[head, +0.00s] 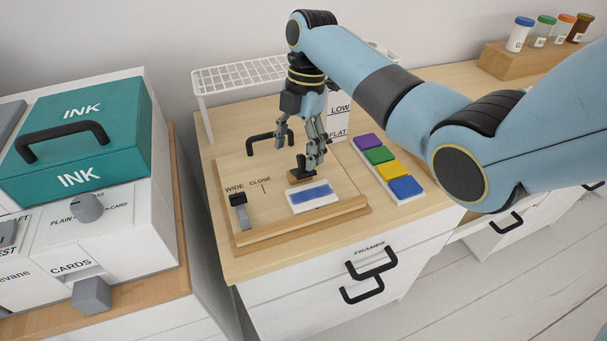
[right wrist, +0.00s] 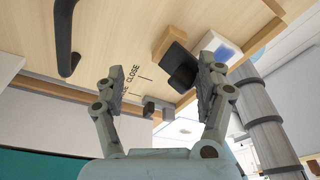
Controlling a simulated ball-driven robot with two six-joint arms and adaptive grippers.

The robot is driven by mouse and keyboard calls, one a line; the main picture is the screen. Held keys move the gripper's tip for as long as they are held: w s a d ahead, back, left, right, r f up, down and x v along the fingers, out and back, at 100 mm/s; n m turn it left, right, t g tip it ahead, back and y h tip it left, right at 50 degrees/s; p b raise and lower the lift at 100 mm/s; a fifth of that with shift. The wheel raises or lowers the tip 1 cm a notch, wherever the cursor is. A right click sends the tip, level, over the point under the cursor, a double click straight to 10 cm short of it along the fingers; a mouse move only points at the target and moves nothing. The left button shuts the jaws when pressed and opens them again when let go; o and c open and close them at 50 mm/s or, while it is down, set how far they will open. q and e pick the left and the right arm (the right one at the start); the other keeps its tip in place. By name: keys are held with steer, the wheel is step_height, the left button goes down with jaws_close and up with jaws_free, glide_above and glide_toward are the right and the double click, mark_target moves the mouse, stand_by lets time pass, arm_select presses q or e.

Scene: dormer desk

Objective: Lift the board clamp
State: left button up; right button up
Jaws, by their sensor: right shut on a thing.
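A wooden board (head: 225,181) lies on the desk, with a black bar handle (head: 262,138) at its back. The handle also shows in the right wrist view (right wrist: 64,38). A small wooden block with a black grip (head: 300,174) stands on the board behind a white card with a blue band (head: 314,196). My right gripper (head: 299,150) reaches down over the board, its fingers at the block's black grip. In the right wrist view the black grip (right wrist: 181,66) lies against the right finger; the exact contact is unclear. My left gripper is out of view.
A black slider (head: 238,200) stands by the WIDE and CLOSE marks. A white wire rack (head: 235,78) stands behind. Coloured pads (head: 379,154) lie right of the board. A teal INK box (head: 75,140) stands left. Jars (head: 545,32) stand at the far right.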

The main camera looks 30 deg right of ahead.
steer(key=shift+o, duration=1.1)
steer(key=shift+w+d, duration=0.2)
steer(key=shift+w, duration=0.55)
steer(key=shift+s, duration=0.1)
steer(key=shift+c, duration=0.2)
steer(key=shift+d+r+p, duration=0.1)
steer(key=shift+r+p, duration=0.4)
steer(key=shift+r, duration=0.05)
steer(key=shift+c, duration=0.9)
steer(key=shift+r+p, duration=0.65)
steer(key=shift+p, duration=0.15)
jaws_close()
steer(key=p+v, duration=0.3)
steer(key=a+p+v, duration=0.1)
steer(key=p+v, duration=0.1)
steer(key=shift+r, duration=0.15)
